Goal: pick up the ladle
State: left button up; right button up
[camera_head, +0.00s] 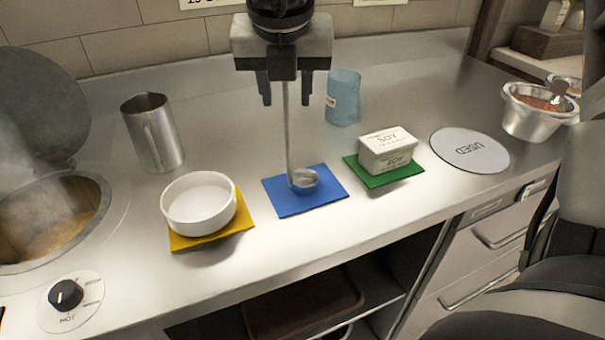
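The ladle has a small metal bowl (304,180) resting at the blue mat (325,200) and a long thin handle (288,135) standing nearly upright. My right gripper (285,98) is at the top middle, pointing down, with its two dark fingers spread apart. The handle's upper part shows in the gap between the fingers, with space on both sides; neither finger appears to touch it. The handle's top end is hidden by the gripper body. I cannot tell whether the handle is between the fingers in depth or a little behind. My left gripper is not in view.
Left of the ladle, a white bowl (199,204) sits on a yellow mat (205,241). Right are a soy carton (388,152) on a green mat (384,180), a blue cup (343,98) and a "USED" disc (469,151). A metal pitcher (153,133) and steaming pot (45,220) stand left.

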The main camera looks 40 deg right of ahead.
grip_shut()
jog(key=shift+r, duration=0.1)
jog(key=shift+r, duration=0.45)
notch_tip(320, 180, up, 2)
jog(key=shift+r, duration=0.2)
jog(key=s+a+r+b, duration=0.1)
jog(key=s+a+r, duration=0.2)
jog(key=s, duration=0.3)
jog(key=s+a+r+b, duration=0.1)
jog(key=s+a+r, duration=0.2)
jog(key=s+r, duration=0.3)
jog(key=shift+s+a+r, duration=0.25)
jog(key=shift+r, duration=0.05)
